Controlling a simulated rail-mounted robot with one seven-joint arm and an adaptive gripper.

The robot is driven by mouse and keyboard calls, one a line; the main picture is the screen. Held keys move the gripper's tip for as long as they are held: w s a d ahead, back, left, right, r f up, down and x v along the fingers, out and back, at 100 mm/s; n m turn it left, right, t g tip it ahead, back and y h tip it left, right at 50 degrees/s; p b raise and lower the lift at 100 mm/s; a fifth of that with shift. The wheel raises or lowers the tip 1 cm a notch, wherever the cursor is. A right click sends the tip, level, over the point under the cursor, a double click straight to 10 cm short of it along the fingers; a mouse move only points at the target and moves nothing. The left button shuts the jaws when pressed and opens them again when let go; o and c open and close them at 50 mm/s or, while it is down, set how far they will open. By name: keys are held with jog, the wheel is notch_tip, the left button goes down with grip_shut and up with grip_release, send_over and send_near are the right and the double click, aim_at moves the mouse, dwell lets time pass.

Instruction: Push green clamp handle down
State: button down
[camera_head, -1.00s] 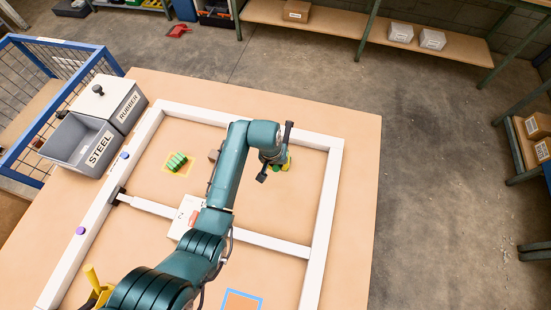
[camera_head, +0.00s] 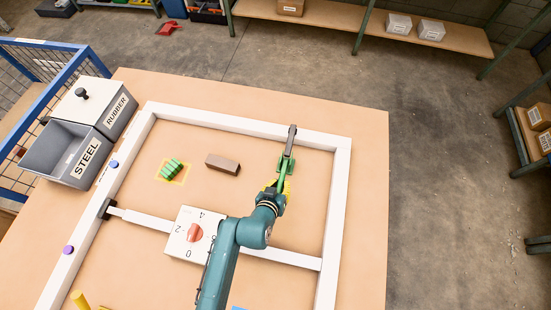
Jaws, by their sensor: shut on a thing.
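The green clamp (camera_head: 287,163) stands near the right side of the white frame, on a yellow-marked spot. A dark grey bar (camera_head: 291,136) extends from it toward the frame's far rail. My gripper (camera_head: 279,189) is at the near end of the green clamp handle, shut on it. My wrist partly hides the fingers and the near part of the clamp, so the exact grip is hard to see.
A white dial box with a red knob (camera_head: 194,232) lies left of my arm. A brown block (camera_head: 223,164) and green ribbed part (camera_head: 172,168) lie farther left. Grey STEEL (camera_head: 60,150) and RUBBER (camera_head: 115,112) bins stand at left. White rails (camera_head: 240,123) border the work area.

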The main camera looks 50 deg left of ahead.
jog(key=shift+s+d+f+t+b, duration=0.15)
jog(key=shift+f+t+b, duration=0.15)
jog(key=shift+f+b, duration=0.25)
jog(key=c, duration=1.3)
grip_release()
jog(key=o, duration=0.4)
jog(key=shift+r, duration=0.15)
jog(key=shift+r, duration=0.1)
jog(key=v, duration=1.1)
jog(key=shift+s+d, duration=0.2)
jog(key=shift+d, duration=0.1)
